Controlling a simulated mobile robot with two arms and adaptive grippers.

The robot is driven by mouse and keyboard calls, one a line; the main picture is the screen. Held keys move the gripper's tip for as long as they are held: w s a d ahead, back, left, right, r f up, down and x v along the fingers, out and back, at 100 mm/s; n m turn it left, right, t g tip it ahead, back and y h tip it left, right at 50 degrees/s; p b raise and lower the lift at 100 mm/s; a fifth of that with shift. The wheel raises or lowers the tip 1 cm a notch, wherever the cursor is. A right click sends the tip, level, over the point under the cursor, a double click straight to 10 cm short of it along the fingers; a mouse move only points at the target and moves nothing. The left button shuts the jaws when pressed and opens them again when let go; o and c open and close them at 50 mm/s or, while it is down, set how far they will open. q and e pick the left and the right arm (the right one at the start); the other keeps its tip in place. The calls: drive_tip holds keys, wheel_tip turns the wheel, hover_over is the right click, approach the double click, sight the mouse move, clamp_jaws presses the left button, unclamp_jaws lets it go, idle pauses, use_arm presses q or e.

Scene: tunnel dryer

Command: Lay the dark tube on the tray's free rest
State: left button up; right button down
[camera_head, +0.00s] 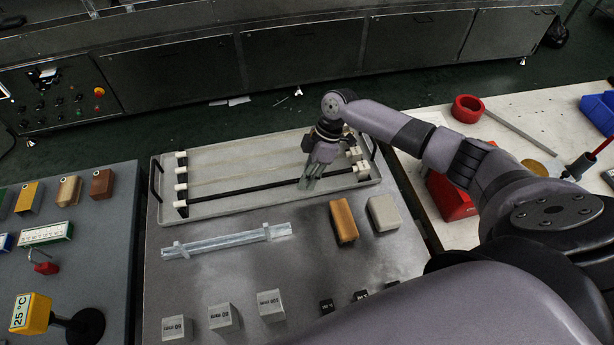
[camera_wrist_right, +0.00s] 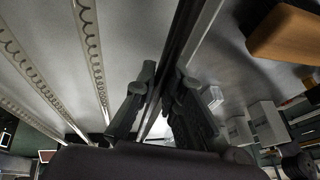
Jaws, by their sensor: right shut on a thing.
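The dark tube (camera_head: 241,191) is long, thin and black. It runs across the front of the grey tray (camera_head: 240,207), its ends at or just above the white front rests (camera_head: 181,204); I cannot tell whether it touches them. My right gripper (camera_head: 311,182) is shut on the tube, right of its middle. In the right wrist view the tube (camera_wrist_right: 181,40) passes between the gripper's fingers (camera_wrist_right: 157,105). Pale clear tubes with coils inside (camera_wrist_right: 92,45) lie on the tray behind it, faint in the head view. My left gripper is out of view.
In front of the tray lie a clear bar on two supports (camera_head: 226,241), a brown block (camera_head: 344,220) and a beige block (camera_head: 383,213). Several grey labelled blocks (camera_head: 223,318) stand nearer. A red ring (camera_head: 467,108) is on the right table. The middle of the grey table is clear.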

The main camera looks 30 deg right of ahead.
drive_tip(key=shift+f, duration=0.25)
drive_tip(key=c, duration=1.6)
unclamp_jaws()
drive_tip(key=v, duration=1.2)
drive_tip(key=shift+a, duration=0.1)
